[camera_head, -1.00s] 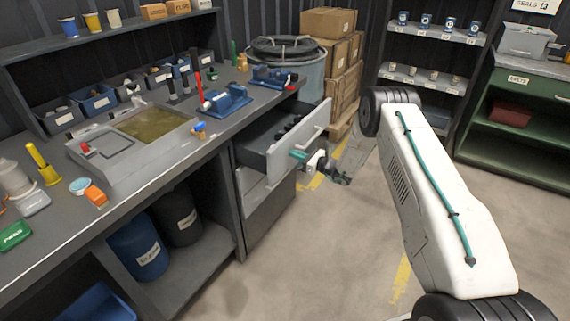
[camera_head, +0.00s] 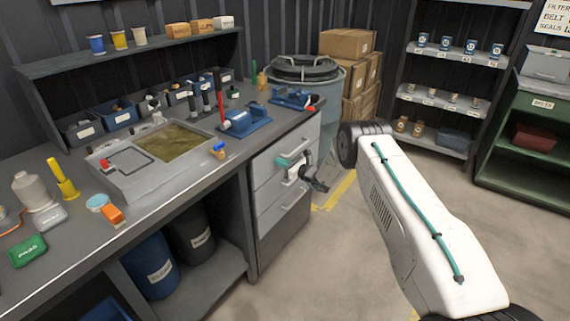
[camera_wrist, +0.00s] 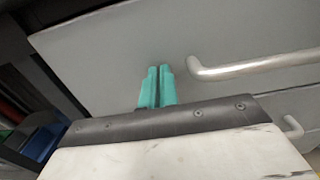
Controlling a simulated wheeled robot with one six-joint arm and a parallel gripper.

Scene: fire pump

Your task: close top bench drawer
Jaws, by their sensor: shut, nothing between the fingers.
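The top bench drawer (camera_head: 288,145) is the upper grey front at the right end of the workbench, and it looks flush with the bench in the head view. Its front panel (camera_wrist: 110,50) fills much of the wrist view, with its bar handle (camera_wrist: 235,68) to the right of my fingers. My gripper (camera_head: 283,162) has teal fingers held together with nothing between them. In the wrist view the fingertips (camera_wrist: 160,72) point at the drawer front beside the handle and appear at or very near its surface; exact contact is unclear.
A lower drawer (camera_head: 285,207) with its own handle is shut below. The workbench (camera_head: 75,235) carries a shallow basin, bins and blue vises. A large grey drum (camera_head: 325,85) and stacked cardboard boxes (camera_head: 348,42) stand behind. Open floor (camera_head: 320,265) lies in front.

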